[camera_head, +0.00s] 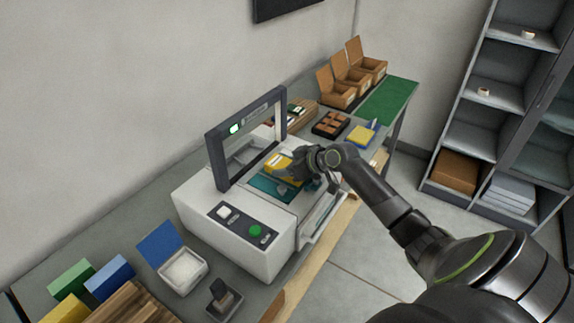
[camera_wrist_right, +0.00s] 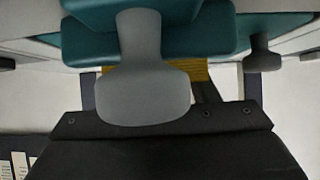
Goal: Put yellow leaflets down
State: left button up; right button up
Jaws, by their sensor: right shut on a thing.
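The yellow leaflets (camera_head: 279,164) are at my right gripper (camera_head: 300,167), over the teal bed (camera_head: 262,185) of a white machine (camera_head: 215,205). My right gripper is shut on them; the arm hides part of the stack. I cannot tell whether they touch the bed. In the right wrist view, only a yellow strip (camera_wrist_right: 200,71) shows beyond the dark gripper body, with a grey rounded clamp-like piece (camera_wrist_right: 145,95) and the teal surface (camera_wrist_right: 210,42) in front of it. My left gripper is not in view.
The machine's dark upright frame (camera_head: 217,160) stands beside the bed. A yellow stack on a blue base (camera_head: 362,134), a divided brown tray (camera_head: 330,123) and open cardboard boxes (camera_head: 338,96) stand farther back. A green mat (camera_head: 390,101) is mostly clear. A white tub (camera_head: 182,271) stands in front.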

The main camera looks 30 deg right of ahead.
jog(key=o, duration=1)
jog(key=shift+o, duration=0.2)
jog(key=shift+r, duration=0.15)
jog(key=shift+s+d, duration=0.1)
jog(key=shift+d, duration=0.05)
jog(key=shift+s+d+r, duration=0.15)
jog(key=shift+s+d, duration=0.1)
jog(key=shift+s, duration=0.05)
jog(key=b+v, duration=0.1)
jog(key=v, duration=0.6)
jog(key=shift+s+a+r+b, duration=0.1)
jog(key=shift+s+r+b, duration=0.15)
jog(key=shift+s+b, duration=0.1)
jog(key=shift+s+d+r, duration=0.35)
jog(key=shift+s+r, duration=0.05)
jog(key=shift+s, duration=0.05)
jog(key=shift+v, duration=0.9)
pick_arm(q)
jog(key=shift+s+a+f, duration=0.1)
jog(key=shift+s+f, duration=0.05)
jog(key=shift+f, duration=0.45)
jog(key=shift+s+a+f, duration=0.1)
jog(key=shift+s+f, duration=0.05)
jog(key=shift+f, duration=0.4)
pick_arm(e)
jog(key=shift+a, duration=0.15)
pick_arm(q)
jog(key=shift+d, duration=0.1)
pick_arm(e)
jog(key=shift+w, duration=0.1)
